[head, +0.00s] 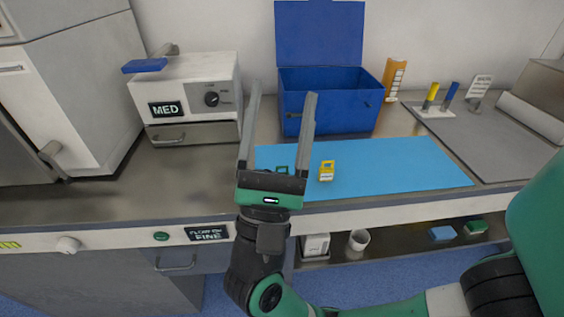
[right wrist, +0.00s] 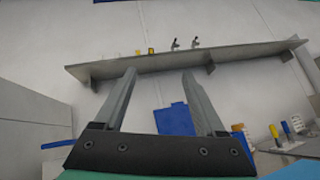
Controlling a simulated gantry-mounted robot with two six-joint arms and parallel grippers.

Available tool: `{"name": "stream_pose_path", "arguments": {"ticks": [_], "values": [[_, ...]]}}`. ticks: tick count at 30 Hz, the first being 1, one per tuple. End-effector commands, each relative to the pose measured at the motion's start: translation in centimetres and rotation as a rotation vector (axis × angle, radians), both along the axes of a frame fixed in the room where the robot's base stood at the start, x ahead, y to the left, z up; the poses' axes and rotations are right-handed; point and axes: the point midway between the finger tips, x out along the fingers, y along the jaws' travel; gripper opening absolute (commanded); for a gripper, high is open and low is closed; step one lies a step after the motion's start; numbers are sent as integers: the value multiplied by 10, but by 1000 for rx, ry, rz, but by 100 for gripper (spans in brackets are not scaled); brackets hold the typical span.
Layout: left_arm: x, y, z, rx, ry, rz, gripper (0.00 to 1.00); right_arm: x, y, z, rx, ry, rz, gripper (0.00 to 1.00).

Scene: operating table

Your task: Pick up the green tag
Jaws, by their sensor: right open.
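The green tag (head: 282,169) stands on the blue mat (head: 405,165), seen in the head view between the fingers of my right gripper. Its lower part is hidden behind the gripper's palm. My right gripper (head: 282,95) is open and empty, its fingers pointing away toward the wall. It also shows in the right wrist view (right wrist: 158,75), where the tag is not seen. A yellow tag (head: 327,171) with a white label stands on the mat just right of the green one. My left gripper is not in view.
A blue open-lidded box (head: 335,110) stands behind the mat, with an orange holder (head: 394,78) beside it. A white MED unit (head: 195,85) stands left. A grey mat with a marker stand (head: 434,110) is right. The wrist view shows a wall shelf (right wrist: 190,60).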

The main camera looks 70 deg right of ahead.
Motion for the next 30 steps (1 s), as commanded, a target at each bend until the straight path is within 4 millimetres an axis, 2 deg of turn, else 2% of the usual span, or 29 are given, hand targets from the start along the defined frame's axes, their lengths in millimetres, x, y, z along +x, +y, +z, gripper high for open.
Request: {"name": "stream_pose_path", "arguments": {"ticks": [1, 2, 3, 6, 7, 9, 13, 20, 23, 30], "values": [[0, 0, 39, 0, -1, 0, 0, 19, -20, -19, 164, 33, 99, 72], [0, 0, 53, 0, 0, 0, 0, 28, -31, -45, 281, 54, 149, 72], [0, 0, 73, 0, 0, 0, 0, 36, -42, -84, 435, 103, 190, 72], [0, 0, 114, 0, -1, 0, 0, 31, -48, -164, 697, 283, 197, 72], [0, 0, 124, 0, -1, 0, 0, 26, -47, -180, 733, 347, 190, 72], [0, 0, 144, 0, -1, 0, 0, 15, -43, -198, 754, 468, 186, 72], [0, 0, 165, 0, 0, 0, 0, -3, -40, -203, 737, 572, 166, 72], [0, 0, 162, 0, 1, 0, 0, -3, -40, -206, 732, 581, 170, 72], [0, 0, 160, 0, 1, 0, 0, 1, -51, -206, 732, 577, 165, 72], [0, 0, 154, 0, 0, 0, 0, 19, -90, -206, 732, 576, 166, 72]]}}
